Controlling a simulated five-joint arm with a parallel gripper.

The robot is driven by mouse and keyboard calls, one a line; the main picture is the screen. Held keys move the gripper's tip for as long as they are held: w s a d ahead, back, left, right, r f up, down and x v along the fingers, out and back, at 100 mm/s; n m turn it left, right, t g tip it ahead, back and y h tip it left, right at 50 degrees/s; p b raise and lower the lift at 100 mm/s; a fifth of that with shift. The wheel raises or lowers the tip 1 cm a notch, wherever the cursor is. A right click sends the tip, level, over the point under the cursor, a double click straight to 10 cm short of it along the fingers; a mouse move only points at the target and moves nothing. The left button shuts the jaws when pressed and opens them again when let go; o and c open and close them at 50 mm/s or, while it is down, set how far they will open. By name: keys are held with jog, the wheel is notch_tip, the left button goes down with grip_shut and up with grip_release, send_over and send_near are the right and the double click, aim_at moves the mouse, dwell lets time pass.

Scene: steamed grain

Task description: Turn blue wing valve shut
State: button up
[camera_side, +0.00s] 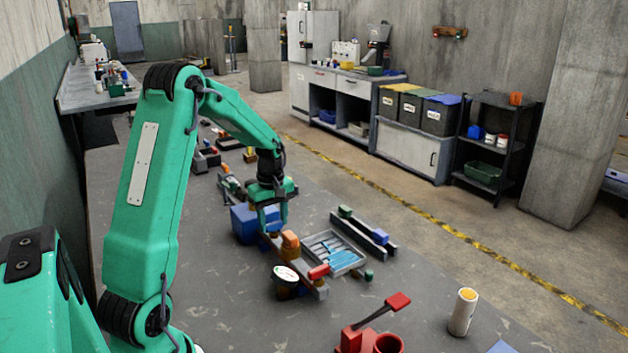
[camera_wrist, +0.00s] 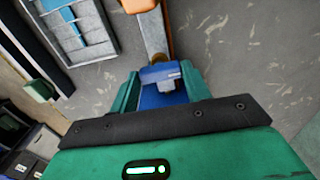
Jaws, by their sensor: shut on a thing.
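The blue wing valve (camera_wrist: 160,73) shows in the wrist view between the two green fingers of my gripper (camera_wrist: 161,88), at the near end of a grey pipe (camera_wrist: 152,32). My gripper is shut on the blue wing, with a finger on each side. In the side view my gripper (camera_side: 272,222) points down over the pipe assembly, beside a large blue block (camera_side: 243,224). The fingers mostly hide the wing there. An orange fitting (camera_side: 290,243) sits on the pipe just right of my gripper. The wing's exact angle is hard to tell.
A round gauge (camera_side: 286,274) and a red handle (camera_side: 318,271) stand along the pipe. A grey tray with blue tools (camera_side: 334,252) and a dark rail (camera_side: 364,236) lie to the right. A red lever (camera_side: 397,301) and a pale cylinder (camera_side: 462,312) stand in front.

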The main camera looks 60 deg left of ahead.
aim_at(273, 223)
jog(key=shift+r, duration=0.1)
jog(key=o, duration=1)
jog(key=shift+c, duration=0.2)
jog(key=shift+r, duration=3.85)
